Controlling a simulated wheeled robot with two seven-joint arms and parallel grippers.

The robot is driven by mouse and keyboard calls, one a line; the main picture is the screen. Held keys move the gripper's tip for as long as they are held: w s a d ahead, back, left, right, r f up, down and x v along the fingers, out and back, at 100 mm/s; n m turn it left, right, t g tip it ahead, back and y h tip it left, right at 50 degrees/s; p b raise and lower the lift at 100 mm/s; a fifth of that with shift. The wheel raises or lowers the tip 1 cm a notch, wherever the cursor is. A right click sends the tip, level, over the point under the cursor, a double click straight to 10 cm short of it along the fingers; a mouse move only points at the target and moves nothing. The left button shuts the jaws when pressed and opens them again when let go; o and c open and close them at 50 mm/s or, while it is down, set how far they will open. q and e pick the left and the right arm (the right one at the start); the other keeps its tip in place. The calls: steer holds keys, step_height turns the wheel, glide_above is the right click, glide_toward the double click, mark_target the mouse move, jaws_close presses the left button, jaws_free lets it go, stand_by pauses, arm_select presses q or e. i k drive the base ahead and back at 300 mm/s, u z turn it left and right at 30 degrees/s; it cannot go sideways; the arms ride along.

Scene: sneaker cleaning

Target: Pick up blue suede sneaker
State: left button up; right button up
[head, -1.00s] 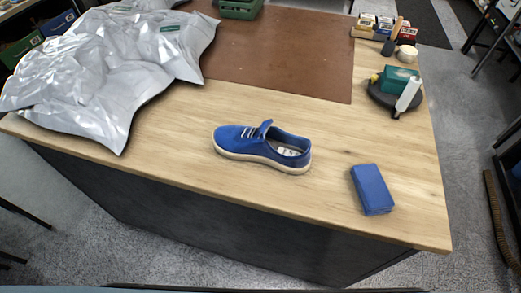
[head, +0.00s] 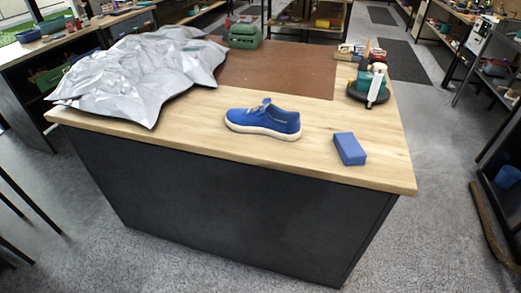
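The blue suede sneaker (head: 268,118) stands upright on its pale sole on the wooden counter (head: 205,140), near the front edge. Its toe points left and its heel points right in the head view. Neither my left nor my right gripper shows in the head view, and nothing is touching the sneaker.
A blue block (head: 349,149) lies right of the sneaker. Silvery plastic bags (head: 140,75) cover the counter's left. A brown mat (head: 275,70) lies behind, with a green crate (head: 245,36). Bare wood surrounds the sneaker.

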mark_target(268, 119)
steer(key=u, duration=1.15)
steer(key=i, duration=0.7)
steer(key=z, duration=0.4)
